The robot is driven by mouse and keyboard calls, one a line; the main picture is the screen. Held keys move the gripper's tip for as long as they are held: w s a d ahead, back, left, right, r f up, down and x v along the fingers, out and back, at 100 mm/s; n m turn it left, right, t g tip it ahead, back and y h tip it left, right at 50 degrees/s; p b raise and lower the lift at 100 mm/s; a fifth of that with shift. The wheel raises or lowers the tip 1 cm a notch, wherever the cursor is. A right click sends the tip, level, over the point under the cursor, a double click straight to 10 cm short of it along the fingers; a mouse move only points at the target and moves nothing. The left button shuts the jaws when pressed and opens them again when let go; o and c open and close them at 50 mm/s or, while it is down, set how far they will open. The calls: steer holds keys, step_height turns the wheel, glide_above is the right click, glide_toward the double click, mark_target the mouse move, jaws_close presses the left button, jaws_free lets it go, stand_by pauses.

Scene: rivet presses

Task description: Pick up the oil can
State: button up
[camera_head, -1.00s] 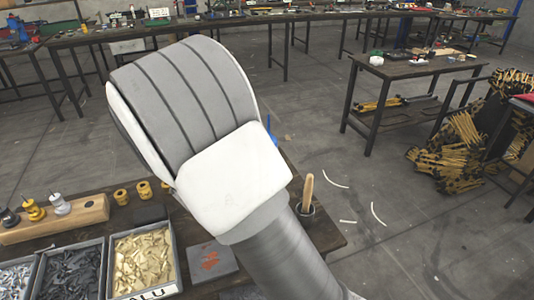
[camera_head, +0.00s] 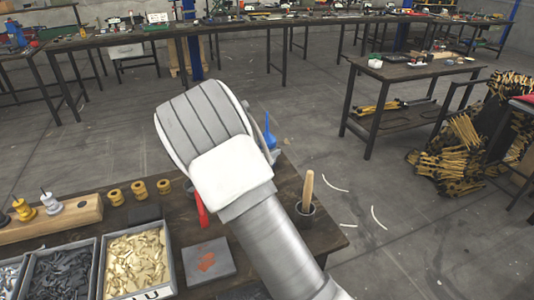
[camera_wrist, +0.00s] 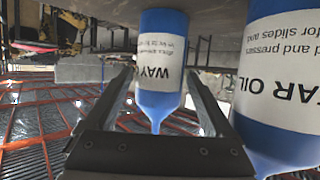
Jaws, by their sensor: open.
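Two blue oil containers with white labels and pointed spouts show in the wrist view, which is upside down. The smaller one, labelled "WAY O…" (camera_wrist: 160,98), stands between the fingers of my gripper (camera_wrist: 160,72). The larger one, its label ending "AR OIL" (camera_wrist: 280,135), is just right of the right finger. My gripper is open, one finger on each side of the smaller container; I cannot tell whether they touch it. In the head view a blue spout (camera_head: 268,133) shows beside my arm, which hides my gripper and most of the containers.
The near workbench (camera_head: 178,233) holds bins of small parts (camera_head: 137,262), a wooden block (camera_head: 55,219), several brass spools (camera_head: 138,190) and a grey plate (camera_head: 208,262). A dark cup with a wooden handle (camera_head: 307,190) stands near its right edge. A red object (camera_head: 200,208) is beside my arm.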

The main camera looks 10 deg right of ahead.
steer(key=shift+x, duration=1.15)
steer(key=shift+r, duration=0.1)
jaws_close()
